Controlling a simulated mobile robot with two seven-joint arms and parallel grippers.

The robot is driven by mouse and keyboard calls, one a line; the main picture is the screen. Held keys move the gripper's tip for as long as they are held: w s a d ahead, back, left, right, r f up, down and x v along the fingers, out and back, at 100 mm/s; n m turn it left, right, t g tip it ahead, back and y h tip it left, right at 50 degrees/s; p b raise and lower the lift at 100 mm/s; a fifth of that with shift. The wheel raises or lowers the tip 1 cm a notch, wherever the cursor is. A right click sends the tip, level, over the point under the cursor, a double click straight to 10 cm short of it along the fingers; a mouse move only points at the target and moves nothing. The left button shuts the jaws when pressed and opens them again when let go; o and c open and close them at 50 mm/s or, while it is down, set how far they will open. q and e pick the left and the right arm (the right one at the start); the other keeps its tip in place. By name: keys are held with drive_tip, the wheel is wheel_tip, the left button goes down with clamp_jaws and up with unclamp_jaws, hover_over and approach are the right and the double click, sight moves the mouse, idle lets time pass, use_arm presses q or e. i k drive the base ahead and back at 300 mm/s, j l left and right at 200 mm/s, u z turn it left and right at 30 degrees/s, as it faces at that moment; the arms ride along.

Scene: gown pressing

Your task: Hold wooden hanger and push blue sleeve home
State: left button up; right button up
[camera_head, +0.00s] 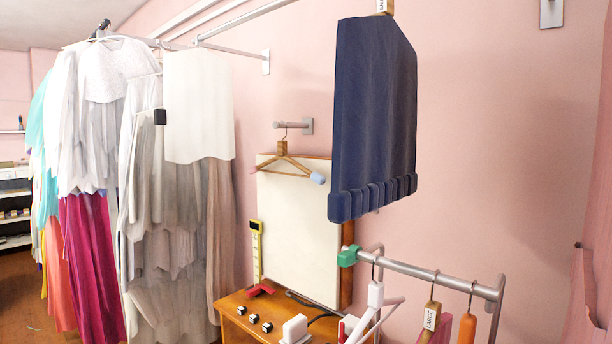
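The wooden hanger (284,151) hangs from a grey wall peg (294,125), in front of a cream board. The blue sleeve (318,178) is at the right end of the hanger. From here I cannot tell how far it is pushed on. A pink sleeve (254,170) is at the left end. Neither of my grippers shows in the head view, and nothing is seen touching the hanger.
A wooden table (240,318) below holds several small black blocks and a yellow gauge (257,250). A navy pleated cloth (372,120) hangs right of the hanger. A grey rail (420,271) with hangers stands at lower right. Gowns (180,210) hang at left.

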sight(319, 178)
drive_tip(key=i+j+u, duration=0.45)
drive_tip(key=u, duration=0.3)
drive_tip(key=i+j+u, duration=0.1)
drive_tip(key=i, duration=0.45)
drive_tip(key=i+j+u, duration=0.15)
drive_tip(key=i, duration=0.45)
drive_tip(key=i+z, duration=0.15)
drive_tip(key=z, duration=0.3)
drive_tip(key=i+j+z, duration=0.1)
drive_tip(key=z, duration=0.3)
drive_tip(key=i+j+z, duration=0.1)
drive_tip(key=i+z, duration=0.15)
drive_tip(key=z, duration=0.2)
drive_tip(key=i+j+z, duration=0.1)
drive_tip(key=z, duration=0.3)
drive_tip(key=i+j+z, duration=0.15)
drive_tip(key=z, duration=0.25)
drive_tip(key=i+j+z, duration=0.25)
drive_tip(key=z, duration=0.15)
